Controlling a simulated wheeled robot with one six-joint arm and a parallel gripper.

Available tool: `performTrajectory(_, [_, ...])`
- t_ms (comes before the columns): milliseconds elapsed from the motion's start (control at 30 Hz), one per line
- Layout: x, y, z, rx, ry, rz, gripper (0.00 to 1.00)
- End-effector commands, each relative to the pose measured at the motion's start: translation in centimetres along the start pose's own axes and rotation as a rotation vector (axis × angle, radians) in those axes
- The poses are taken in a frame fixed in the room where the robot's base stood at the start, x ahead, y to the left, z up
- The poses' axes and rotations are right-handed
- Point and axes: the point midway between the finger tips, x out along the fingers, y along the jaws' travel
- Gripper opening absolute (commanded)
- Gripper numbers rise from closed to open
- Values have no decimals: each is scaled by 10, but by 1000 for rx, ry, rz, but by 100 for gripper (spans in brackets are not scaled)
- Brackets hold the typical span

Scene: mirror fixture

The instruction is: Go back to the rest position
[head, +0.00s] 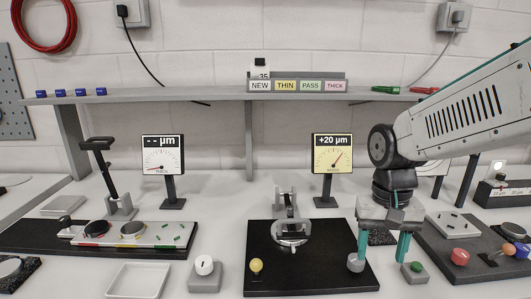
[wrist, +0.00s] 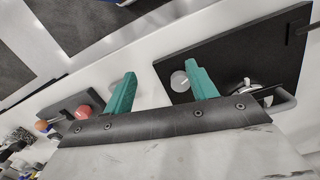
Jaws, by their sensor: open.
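My gripper (head: 383,246) hangs at the right of the head view, pointing down, with its two teal fingers spread apart and nothing between them. It also shows in the wrist view (wrist: 160,95), open over bare white bench. In the head view the fingers overlap the right edge of the black mirror fixture board (head: 315,275). A grey round knob (head: 355,263) shows just below the left finger; I cannot tell whether they touch. A clamp-like metal mount (head: 288,232) stands on the board, with a yellow ball knob (head: 256,266) at its front left.
A small box with a green button (head: 416,267) is close to the right finger. A dark board with a red knob (head: 460,256) lies further right. Two gauge displays (head: 163,155) (head: 332,153) stand behind. A shelf (head: 215,97) crosses the wall. An empty white tray (head: 138,279) is at front left.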

Motion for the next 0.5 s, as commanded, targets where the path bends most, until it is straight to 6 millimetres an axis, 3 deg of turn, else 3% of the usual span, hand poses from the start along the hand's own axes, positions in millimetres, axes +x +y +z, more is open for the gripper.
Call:
performTrajectory(300, [-20,41,102,-197,58,-11,57])
performTrajectory(500, [-24,56,141,-213,138,-19,57])
